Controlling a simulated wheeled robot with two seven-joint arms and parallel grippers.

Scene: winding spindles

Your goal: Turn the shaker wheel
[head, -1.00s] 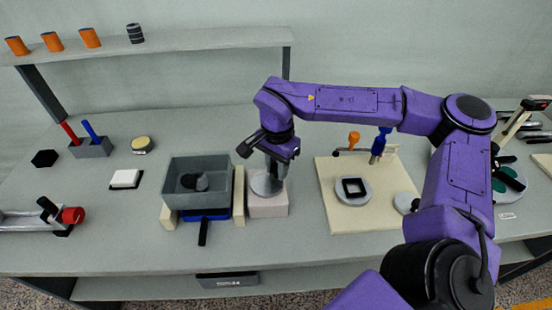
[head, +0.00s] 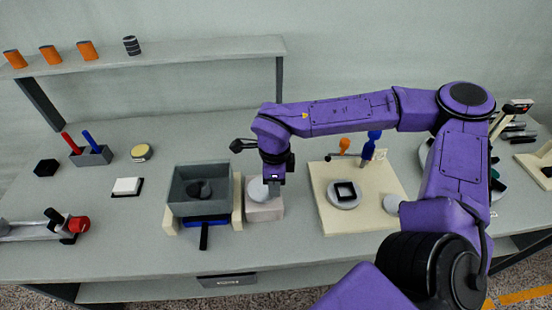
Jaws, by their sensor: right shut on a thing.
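The shaker is a grey open box (head: 200,207) with dark lumps (head: 199,190) inside, set between two cream rails. The shaker wheel (head: 257,191) is a pale grey disc on a light block (head: 264,212) just right of the box. My right gripper (head: 274,188) points down at the right part of the wheel and is shut on it. The exact grip point is hidden by the gripper. My left gripper is not in view.
A cream board (head: 383,206) with a grey round plate (head: 344,194) and an orange-topped post stands to the right. A black handle (head: 204,236) sticks out in front of the box.

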